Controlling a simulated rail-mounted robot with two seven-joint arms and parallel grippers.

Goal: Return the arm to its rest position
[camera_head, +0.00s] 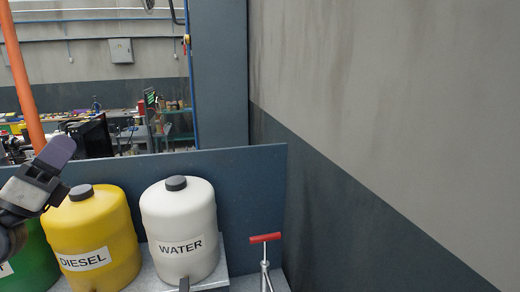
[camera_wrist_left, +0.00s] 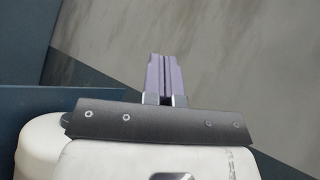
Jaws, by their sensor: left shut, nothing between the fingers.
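My left gripper (camera_head: 58,152) comes in at the left edge of the head view, with its purple fingers pointing up and to the right. My right gripper is not in view.
A white WATER tank (camera_head: 180,218) stands right of the yellow tank, and part of a green tank (camera_head: 38,262) shows at the left. A red T-handle (camera_head: 265,238) stands at the right. A blue panel (camera_head: 250,190) rises behind the tanks. The right side is bare wall.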

